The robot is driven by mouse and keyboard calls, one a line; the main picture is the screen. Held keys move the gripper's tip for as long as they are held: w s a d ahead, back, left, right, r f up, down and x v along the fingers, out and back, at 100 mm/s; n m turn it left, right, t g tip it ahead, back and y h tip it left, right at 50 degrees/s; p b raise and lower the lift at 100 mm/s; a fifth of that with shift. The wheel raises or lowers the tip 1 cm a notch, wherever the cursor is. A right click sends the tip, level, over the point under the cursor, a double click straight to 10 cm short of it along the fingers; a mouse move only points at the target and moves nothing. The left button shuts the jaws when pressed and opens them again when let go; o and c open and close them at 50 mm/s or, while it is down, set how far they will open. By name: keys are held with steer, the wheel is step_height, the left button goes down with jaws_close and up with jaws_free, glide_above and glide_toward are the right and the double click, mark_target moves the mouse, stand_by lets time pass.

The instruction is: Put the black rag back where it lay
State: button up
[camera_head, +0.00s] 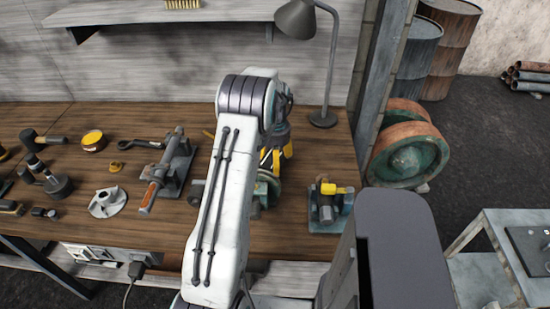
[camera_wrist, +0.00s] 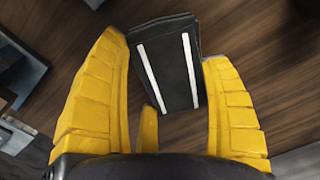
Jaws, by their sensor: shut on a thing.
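The black rag (camera_wrist: 165,65) shows in the wrist view as a folded dark block with two white stripes. It sits between the yellow fingers of my gripper (camera_wrist: 165,52), which is shut on it. Wood table top shows beyond the rag; I cannot tell whether the rag touches it. In the head view my gripper (camera_head: 272,160) is over the wooden bench (camera_head: 120,225), largely behind my white arm link. The rag cannot be made out there.
Left of my gripper is a vise-like tool (camera_head: 168,170) with an orange handle. Right of it is a blue-grey fixture (camera_head: 330,205) with a yellow part. A lamp (camera_head: 325,118) stands behind. A pale impeller (camera_head: 107,202) and several tools lie on the left.

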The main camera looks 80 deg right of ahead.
steer(key=shift+f, duration=0.45)
steer(key=shift+f, duration=0.1)
steer(key=o, duration=1.2)
steer(key=shift+o, duration=0.2)
